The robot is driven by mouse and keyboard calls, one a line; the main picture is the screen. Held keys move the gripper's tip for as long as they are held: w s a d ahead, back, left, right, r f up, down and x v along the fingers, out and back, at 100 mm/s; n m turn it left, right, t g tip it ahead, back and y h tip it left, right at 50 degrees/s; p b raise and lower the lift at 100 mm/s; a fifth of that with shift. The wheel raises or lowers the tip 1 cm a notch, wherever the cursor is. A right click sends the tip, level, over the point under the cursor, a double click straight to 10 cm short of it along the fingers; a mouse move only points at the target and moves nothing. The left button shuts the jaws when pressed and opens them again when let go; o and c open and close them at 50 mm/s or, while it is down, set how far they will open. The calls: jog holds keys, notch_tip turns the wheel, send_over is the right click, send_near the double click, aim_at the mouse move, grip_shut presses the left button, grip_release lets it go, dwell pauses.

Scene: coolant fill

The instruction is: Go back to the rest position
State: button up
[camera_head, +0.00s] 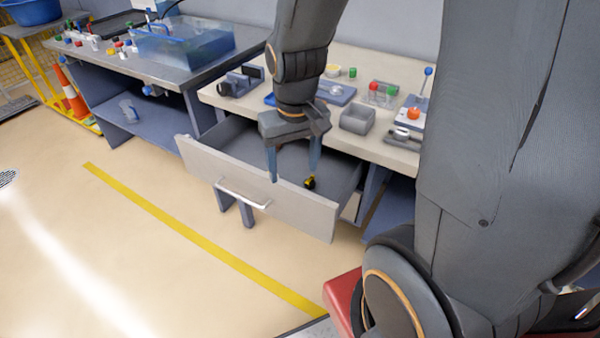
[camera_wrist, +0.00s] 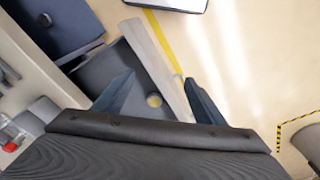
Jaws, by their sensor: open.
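My gripper (camera_head: 293,165) hangs pointing down over the open drawer (camera_head: 235,172) of the light-topped bench. Its two blue-grey fingers are apart, with nothing between them. In the wrist view my gripper (camera_wrist: 155,97) is also open above the drawer (camera_wrist: 100,72). A small yellow and black object (camera_head: 310,183) lies in the drawer near its front panel, below and beside the right finger. In the wrist view a small round yellowish thing (camera_wrist: 154,100) shows between the fingers, lower down in the drawer.
A second bench with a blue transparent tank (camera_head: 185,45) stands at left. An orange cone (camera_head: 72,95) stands beyond. Floor ahead of the drawer is clear.

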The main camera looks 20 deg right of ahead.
jog(key=s, duration=0.4)
jog(key=shift+s+r, duration=0.1)
jog(key=shift+r, duration=0.25)
